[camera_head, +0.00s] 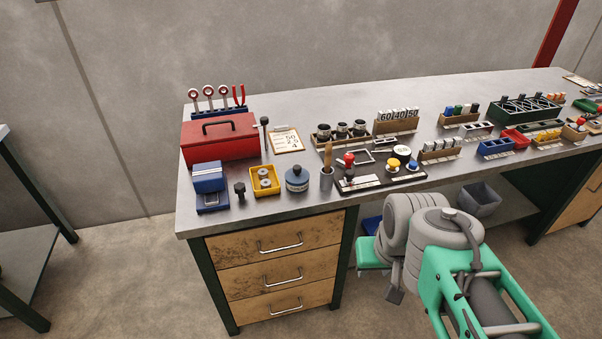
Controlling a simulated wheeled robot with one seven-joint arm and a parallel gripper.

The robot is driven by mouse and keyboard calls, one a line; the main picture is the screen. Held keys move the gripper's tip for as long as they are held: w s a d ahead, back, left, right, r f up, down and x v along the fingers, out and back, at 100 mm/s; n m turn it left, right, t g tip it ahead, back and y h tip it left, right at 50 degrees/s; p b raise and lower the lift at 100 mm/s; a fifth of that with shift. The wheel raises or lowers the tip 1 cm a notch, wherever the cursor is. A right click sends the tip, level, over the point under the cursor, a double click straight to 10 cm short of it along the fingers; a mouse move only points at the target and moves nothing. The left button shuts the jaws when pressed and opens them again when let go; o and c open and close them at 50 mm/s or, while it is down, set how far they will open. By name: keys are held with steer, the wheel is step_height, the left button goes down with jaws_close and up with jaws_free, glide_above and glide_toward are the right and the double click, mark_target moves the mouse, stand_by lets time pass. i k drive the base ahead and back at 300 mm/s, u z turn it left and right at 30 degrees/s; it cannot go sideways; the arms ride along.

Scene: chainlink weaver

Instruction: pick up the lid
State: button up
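No loose lid stands out clearly. A round blue-grey pot (297,181) with a dark knob on top stands near the front edge of the bench, left of the middle; its top looks like a lid, but it is too small to be sure. A closed red toolbox (219,139) with a black handle on its top stands behind it to the left. My arm reaches in from the lower right, in front of the bench and apart from the pot. I cannot make out my gripper's fingers; they seem hidden behind the arm's grey joints.
A dark board (375,183) with coloured knobs lies farther right. The long grey bench (262,213) has wooden drawers (276,274) below.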

mark_target(296, 175)
steer(key=u, duration=2.95)
steer(key=k, duration=0.8)
steer(key=z, duration=0.9)
steer(key=i, duration=0.9)
steer(key=u, duration=0.05)
